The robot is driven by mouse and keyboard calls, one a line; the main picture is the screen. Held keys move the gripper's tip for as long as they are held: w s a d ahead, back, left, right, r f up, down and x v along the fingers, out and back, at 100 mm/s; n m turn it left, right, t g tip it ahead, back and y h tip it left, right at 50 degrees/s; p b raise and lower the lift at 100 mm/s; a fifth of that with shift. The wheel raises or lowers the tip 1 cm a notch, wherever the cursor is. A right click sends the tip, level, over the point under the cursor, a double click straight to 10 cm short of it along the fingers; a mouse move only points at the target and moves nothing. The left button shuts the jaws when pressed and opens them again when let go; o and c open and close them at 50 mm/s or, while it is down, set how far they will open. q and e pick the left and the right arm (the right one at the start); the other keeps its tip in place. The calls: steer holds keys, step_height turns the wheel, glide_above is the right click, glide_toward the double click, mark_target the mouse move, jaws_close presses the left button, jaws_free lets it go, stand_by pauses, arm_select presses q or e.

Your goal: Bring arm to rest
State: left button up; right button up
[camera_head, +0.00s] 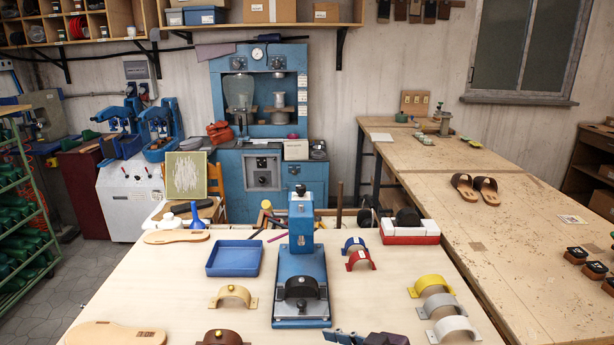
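No arm is clearly seen. At the bottom edge, right of the middle, a dark blue and purple jointed shape (366,339) is cut off by the frame. It looks like part of my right gripper, but too little shows to tell whether it is open or shut, or holds anything. My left gripper is not in view. A blue press (301,265) stands upright on the pale work table (165,285), with a black arched form on its base.
A blue tray (234,258) is left of the press. Strap arches in tan (233,293), brown (222,338), red (360,258), yellow (431,283) and other colours stand around. A sole (115,333) lies front left. Finished sandals (475,187) lie on the right bench.

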steer(key=s+a+f+h, duration=0.1)
steer(key=s+a+f, duration=0.2)
steer(key=s, duration=0.3)
steer(key=s+d+f+m+g+h, duration=0.35)
steer(key=s+d+f, duration=0.25)
steer(key=s+d, duration=0.4)
steer(key=s+d+f+m+g+h, duration=0.2)
steer(key=s+d+f+m+h, duration=0.25)
steer(key=s+d+f, duration=0.4)
steer(key=s+f+b, duration=0.1)
steer(key=s+f, duration=0.1)
steer(key=f, duration=0.9)
steer(key=s+f, duration=0.2)
steer(key=f, duration=1)
steer(key=s+d+f+n+g, duration=0.1)
steer(key=s+d+f+g, duration=0.1)
steer(key=s+f, duration=1.6)
steer(key=shift+d+b, duration=0.45)
steer(key=shift+d, duration=0.1)
